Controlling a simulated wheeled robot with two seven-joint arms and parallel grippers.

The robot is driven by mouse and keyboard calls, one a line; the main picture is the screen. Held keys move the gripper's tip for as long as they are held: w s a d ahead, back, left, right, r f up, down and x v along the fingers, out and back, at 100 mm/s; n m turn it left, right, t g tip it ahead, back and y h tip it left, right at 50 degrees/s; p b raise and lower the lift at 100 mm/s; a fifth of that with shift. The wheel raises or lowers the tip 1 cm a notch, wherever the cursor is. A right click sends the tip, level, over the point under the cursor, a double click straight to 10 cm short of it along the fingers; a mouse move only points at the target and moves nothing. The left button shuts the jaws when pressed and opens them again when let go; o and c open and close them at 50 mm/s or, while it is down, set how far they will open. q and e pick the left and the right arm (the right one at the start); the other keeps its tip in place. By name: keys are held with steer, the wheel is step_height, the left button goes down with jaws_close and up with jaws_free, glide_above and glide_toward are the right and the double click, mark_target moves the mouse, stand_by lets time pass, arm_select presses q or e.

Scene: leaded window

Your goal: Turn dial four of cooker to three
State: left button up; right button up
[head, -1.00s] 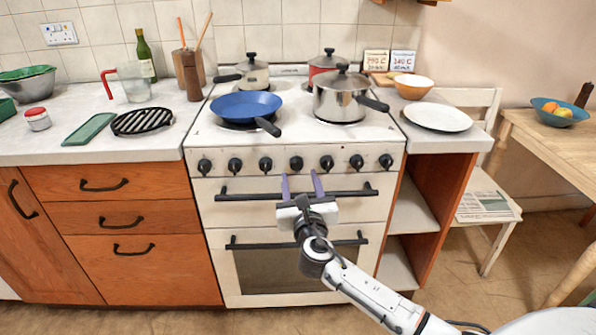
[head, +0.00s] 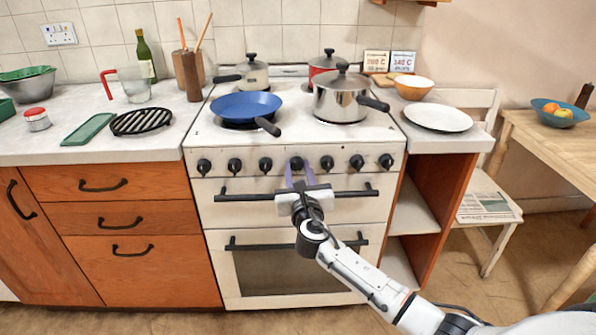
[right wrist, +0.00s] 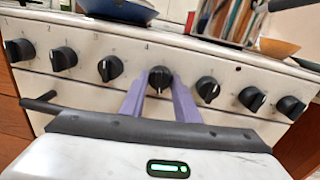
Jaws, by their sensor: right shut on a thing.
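The white cooker (head: 225,180) has a row of black dials along its front panel. Dial four (right wrist: 159,77), the middle one of the row, also shows in the head view (head: 296,162). Its pale mark points roughly downward in the right wrist view. My right gripper (head: 298,168) reaches up to the panel, with its purple fingers (right wrist: 159,83) on either side of dial four, shut on it. The tips partly hide the dial's sides. My left gripper is not in view.
Black oven handles (head: 345,193) cross the cooker front just below the dials. Neighbouring dials (head: 327,162) sit close on both sides.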

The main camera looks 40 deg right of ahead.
steer(key=shift+f+m+b, duration=0.2)
steer(key=shift+m+b, duration=0.25)
steer(key=shift+m, duration=0.45)
steer(key=shift+r+m, duration=0.1)
steer(key=shift+m, duration=0.5)
steer(key=o, duration=1)
steer(key=shift+o, duration=0.2)
steer(key=v, duration=1)
steer(key=shift+s+p, duration=0.2)
steer(key=shift+p, duration=0.2)
steer(key=shift+a, duration=0.1)
